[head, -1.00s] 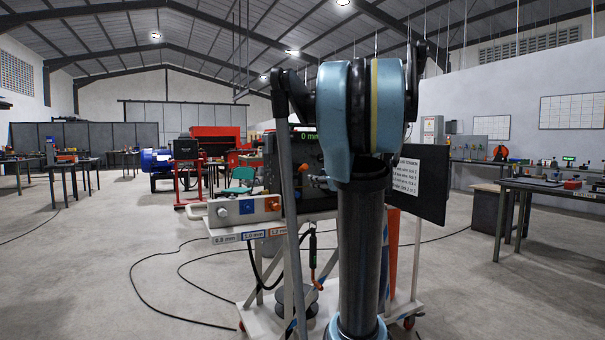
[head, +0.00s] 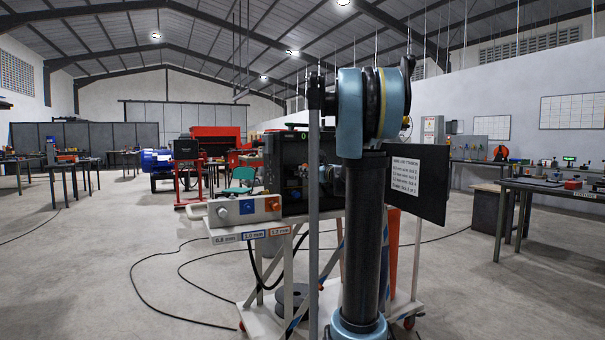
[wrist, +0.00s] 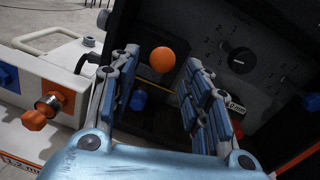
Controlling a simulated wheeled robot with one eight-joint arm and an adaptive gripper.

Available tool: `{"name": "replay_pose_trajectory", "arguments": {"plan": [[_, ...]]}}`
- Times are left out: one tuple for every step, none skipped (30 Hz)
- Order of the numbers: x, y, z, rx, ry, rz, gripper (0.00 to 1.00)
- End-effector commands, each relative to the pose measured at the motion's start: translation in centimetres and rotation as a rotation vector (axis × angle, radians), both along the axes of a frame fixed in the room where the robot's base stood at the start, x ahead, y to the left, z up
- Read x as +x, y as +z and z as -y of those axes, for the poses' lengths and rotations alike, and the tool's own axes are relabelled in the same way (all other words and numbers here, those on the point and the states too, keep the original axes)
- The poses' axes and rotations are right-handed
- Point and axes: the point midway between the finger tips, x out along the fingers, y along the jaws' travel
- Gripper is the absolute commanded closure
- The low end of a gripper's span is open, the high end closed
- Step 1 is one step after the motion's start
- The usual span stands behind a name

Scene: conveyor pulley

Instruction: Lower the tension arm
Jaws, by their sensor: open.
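An orange ball knob (wrist: 162,59) shows in the wrist view, in front of the dark inside of the machine. I take it for the end of the tension arm; the lever below it is hard to make out. My gripper (wrist: 162,88) is open, with one blue-padded finger on each side of the picture. The knob appears between and beyond the fingertips, and no contact with it shows. In the head view, my own arm hides most of the gripper and the knob. The black machine housing (head: 285,165) stands on a white cart.
A white box (head: 245,209) with blue and orange fittings sits left of the housing; its orange fitting (wrist: 48,108) is left of my gripper. A dial panel (wrist: 240,60) lies to the right. A dark panel with a label sheet (head: 432,185) stands right of my arm.

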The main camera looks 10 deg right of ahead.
Motion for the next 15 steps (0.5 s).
{"name": "replay_pose_trajectory", "arguments": {"plan": [[0.8,0.0,-0.4,0.000,0.002,0.000,0.56],[1.3,0.0,-0.6,0.000,0.002,0.000,0.56],[1.8,0.0,-0.8,0.000,0.002,0.000,0.56],[2.2,0.0,-1.0,0.000,0.002,0.000,0.56],[2.6,0.0,-1.2,0.000,0.002,0.000,0.56],[3.1,0.0,-1.3,0.000,0.001,0.000,0.56],[3.4,0.0,-1.4,0.000,0.001,0.000,0.56],[3.7,0.0,-1.6,0.000,0.001,0.000,0.56],[4.1,0.0,-1.7,0.000,0.001,0.000,0.56],[4.3,0.0,-1.8,0.000,0.001,0.000,0.56],[4.6,0.0,-1.9,0.000,0.001,0.000,0.56],[4.8,0.0,-2.0,0.000,0.001,0.000,0.56],[5.0,0.0,-2.1,0.000,0.001,0.000,0.56],[5.1,0.0,-2.1,0.000,0.001,0.000,0.56],[5.2,0.0,-2.2,0.000,0.000,0.000,0.56]]}}
